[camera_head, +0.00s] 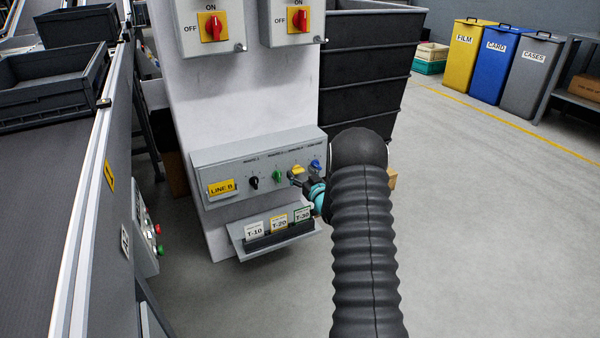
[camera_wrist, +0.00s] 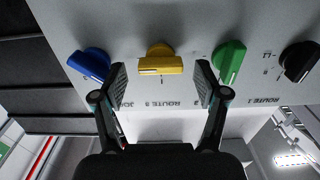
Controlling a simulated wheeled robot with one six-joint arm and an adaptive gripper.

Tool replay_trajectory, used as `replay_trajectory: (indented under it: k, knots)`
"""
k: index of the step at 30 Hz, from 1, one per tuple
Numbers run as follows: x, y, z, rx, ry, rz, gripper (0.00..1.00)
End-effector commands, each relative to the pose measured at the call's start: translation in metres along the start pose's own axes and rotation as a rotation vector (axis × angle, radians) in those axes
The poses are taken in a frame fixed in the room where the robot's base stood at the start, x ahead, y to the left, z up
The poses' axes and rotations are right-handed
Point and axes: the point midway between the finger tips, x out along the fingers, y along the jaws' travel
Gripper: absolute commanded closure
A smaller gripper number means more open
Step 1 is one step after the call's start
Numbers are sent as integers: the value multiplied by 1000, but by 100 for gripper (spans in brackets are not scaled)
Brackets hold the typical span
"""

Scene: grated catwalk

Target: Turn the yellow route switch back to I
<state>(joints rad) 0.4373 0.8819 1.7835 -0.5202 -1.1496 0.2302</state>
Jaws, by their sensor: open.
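The yellow route switch (camera_wrist: 160,64) is a knob on the grey LINE B panel (camera_head: 215,165). In the wrist view, which shows the panel upside down, its bar looks roughly sideways, with a small mark at its lower edge. I cannot tell its exact setting. In the head view the yellow switch (camera_head: 297,170) is partly hidden by my gripper (camera_head: 304,182). In the wrist view my gripper (camera_wrist: 162,84) is open, with one finger on each side of the yellow switch and visible gaps between.
A blue knob (camera_wrist: 90,64) and a green knob (camera_wrist: 230,62) flank the yellow one, with a black knob (camera_wrist: 299,60) beyond. A card holder (camera_head: 275,240) with T-10, T-20 and T-30 cards sits below. Red ON/OFF switches (camera_head: 213,27) are above. A conveyor (camera_head: 50,190) stands left.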

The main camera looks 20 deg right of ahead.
Motion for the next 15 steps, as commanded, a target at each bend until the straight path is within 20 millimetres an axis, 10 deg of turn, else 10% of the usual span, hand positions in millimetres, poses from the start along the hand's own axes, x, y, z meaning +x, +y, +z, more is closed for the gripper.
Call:
replay_trajectory:
  k: [12,15]
  knots:
    - [9,0,0,0,1,-1,27]
    - [9,0,0,0,0,-1,47]
